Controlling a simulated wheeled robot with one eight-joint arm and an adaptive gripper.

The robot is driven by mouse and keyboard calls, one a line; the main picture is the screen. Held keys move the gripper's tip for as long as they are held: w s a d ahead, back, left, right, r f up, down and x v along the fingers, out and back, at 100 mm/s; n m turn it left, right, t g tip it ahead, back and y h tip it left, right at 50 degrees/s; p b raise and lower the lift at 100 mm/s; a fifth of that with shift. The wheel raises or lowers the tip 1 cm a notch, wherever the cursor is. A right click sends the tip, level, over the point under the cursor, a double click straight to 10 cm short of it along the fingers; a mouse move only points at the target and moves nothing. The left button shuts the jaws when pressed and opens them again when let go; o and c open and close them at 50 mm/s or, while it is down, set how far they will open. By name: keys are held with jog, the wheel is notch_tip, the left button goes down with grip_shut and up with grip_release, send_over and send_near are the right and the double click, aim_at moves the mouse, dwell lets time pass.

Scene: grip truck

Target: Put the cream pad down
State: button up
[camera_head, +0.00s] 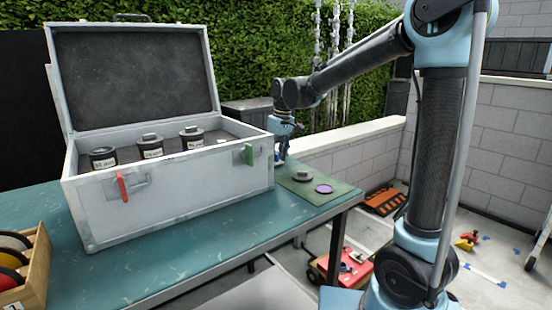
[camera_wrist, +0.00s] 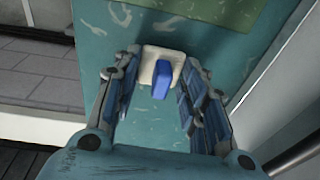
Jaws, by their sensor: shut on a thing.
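The cream pad (camera_wrist: 149,66) is a small cream square with a blue grip block (camera_wrist: 162,80) on it, seen in the wrist view between my fingertips. My gripper (camera_wrist: 162,63) is shut on it, above the teal tabletop. In the head view my gripper (camera_head: 283,150) points down just past the right rear corner of the metal case. The pad cannot be made out clearly there, as the case corner and fingers partly hide it. Whether the pad touches the table cannot be told.
An open metal case (camera_head: 170,188) with several black canisters stands on the teal table (camera_head: 200,250). A green mat (camera_head: 338,191) at the table's right end holds a grey weight (camera_head: 301,176) and a purple disc (camera_head: 324,188). A wooden rack (camera_head: 42,262) stands at left.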

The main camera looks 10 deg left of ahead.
aim_at(281, 161)
jog(key=shift+f, duration=0.25)
jog(key=o, duration=1.1)
notch_tip(281, 161, up, 12)
jog(key=d, duration=0.1)
jog(key=shift+s+d, duration=0.15)
jog(key=shift+d, duration=0.2)
